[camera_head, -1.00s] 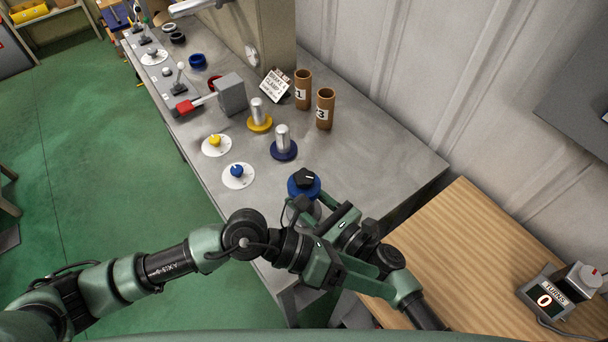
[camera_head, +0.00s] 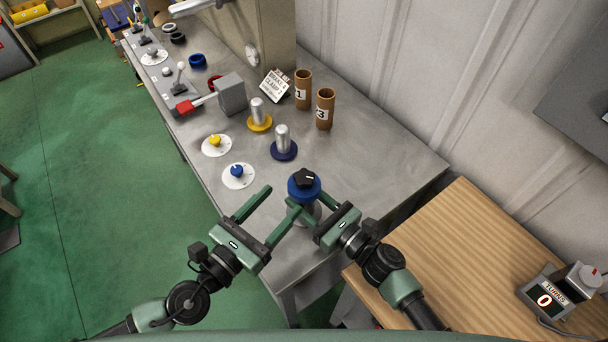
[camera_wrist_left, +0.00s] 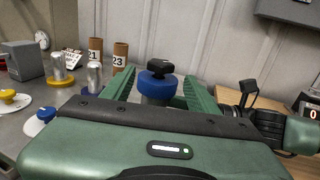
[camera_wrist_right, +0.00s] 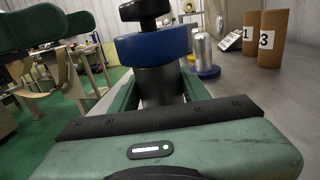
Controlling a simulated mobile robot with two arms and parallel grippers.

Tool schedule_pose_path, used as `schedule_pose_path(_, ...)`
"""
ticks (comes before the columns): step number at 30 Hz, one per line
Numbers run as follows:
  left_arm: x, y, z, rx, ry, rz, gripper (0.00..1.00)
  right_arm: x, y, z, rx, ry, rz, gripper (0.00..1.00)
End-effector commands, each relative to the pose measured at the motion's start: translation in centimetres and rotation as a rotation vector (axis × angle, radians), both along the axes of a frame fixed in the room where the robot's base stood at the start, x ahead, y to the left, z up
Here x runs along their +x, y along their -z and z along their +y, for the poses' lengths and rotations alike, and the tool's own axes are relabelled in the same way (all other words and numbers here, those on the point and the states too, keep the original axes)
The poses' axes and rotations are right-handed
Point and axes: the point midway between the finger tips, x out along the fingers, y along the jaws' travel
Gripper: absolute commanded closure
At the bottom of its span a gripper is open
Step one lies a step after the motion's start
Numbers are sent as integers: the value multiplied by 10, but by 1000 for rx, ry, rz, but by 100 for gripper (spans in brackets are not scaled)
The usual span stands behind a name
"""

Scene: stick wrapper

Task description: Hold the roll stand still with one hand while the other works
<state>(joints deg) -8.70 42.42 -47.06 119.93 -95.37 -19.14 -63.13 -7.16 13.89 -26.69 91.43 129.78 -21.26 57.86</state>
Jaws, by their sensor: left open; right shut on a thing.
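The roll stand (camera_head: 303,188) stands upright near the close end of the grey table, with a blue disc, a black knob on top and a grey post below. My right gripper (camera_head: 308,207) is shut on its post from the right; the right wrist view shows the dark post (camera_wrist_right: 160,86) between the fingers. My left gripper (camera_head: 281,198) is open and empty just left of the stand, its fingers pointing towards it. In the left wrist view the blue disc (camera_wrist_left: 157,86) shows between the open fingers; I cannot tell whether they touch it.
A blue knob (camera_head: 237,171) and a yellow knob (camera_head: 215,141) on white dials lie left. Metal posts on a navy base (camera_head: 284,152) and a yellow base (camera_head: 259,124) stand behind, near cardboard tubes (camera_head: 325,108). A turns counter (camera_head: 553,297) sits on the wooden table (camera_head: 455,255).

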Motion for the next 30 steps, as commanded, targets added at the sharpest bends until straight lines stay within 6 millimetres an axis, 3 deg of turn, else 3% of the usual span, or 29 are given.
schedule_pose_path(6, 38, -1, -28, -5, 0, -3, 41, 0, 0, 0, 1, -1, 1, 100)
schedule_pose_path(12, 61, 0, -47, -2, 2, -1, 41, 0, 0, 0, 1, -1, 1, 100)
schedule_pose_path(26, 72, 0, -55, -2, 2, 1, 41, 0, 0, 0, 1, 0, 1, 100)
schedule_pose_path(30, 71, 0, -55, -2, 2, 1, 77, 0, 0, 0, 1, 0, 1, 100)
